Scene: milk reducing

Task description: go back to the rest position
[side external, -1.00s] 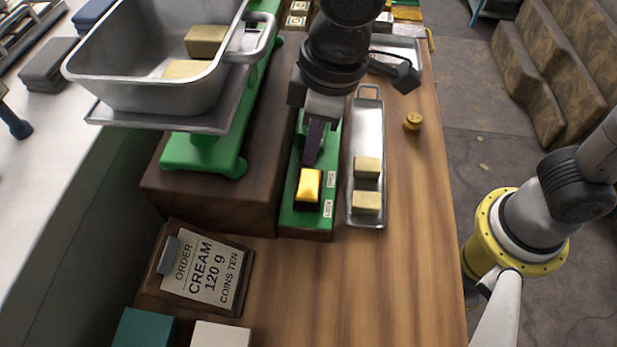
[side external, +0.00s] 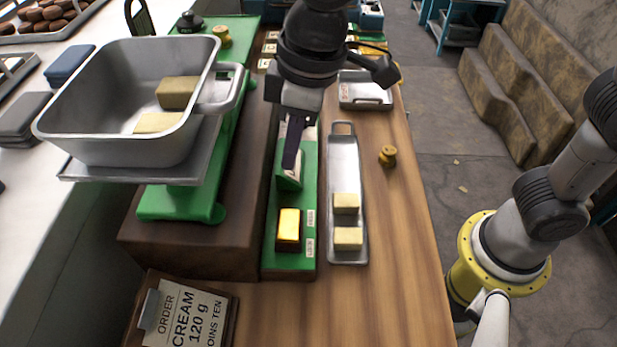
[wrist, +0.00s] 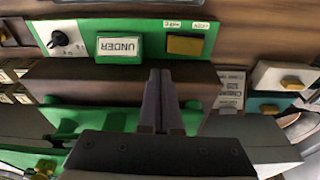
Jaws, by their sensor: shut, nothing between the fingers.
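My gripper (side external: 290,167) is shut and empty. In the side external view it hangs, fingers down, over the green panel (side external: 270,262), behind the yellow button (side external: 289,223). The fingers partly hide a green block on the panel. In the wrist view the closed fingers (wrist: 162,72) point toward the panel (wrist: 152,28). That view shows a block reading UNDER (wrist: 120,46), the yellow button (wrist: 185,45) and a black knob (wrist: 59,39). I cannot tell the exact height of the fingertips above the panel.
A grey pan (side external: 85,125) with two pale blocks sits on a green scale (side external: 180,203) at the left. A metal tray (side external: 345,172) with two pale blocks lies right of the panel. The order sign (side external: 190,318) is in front.

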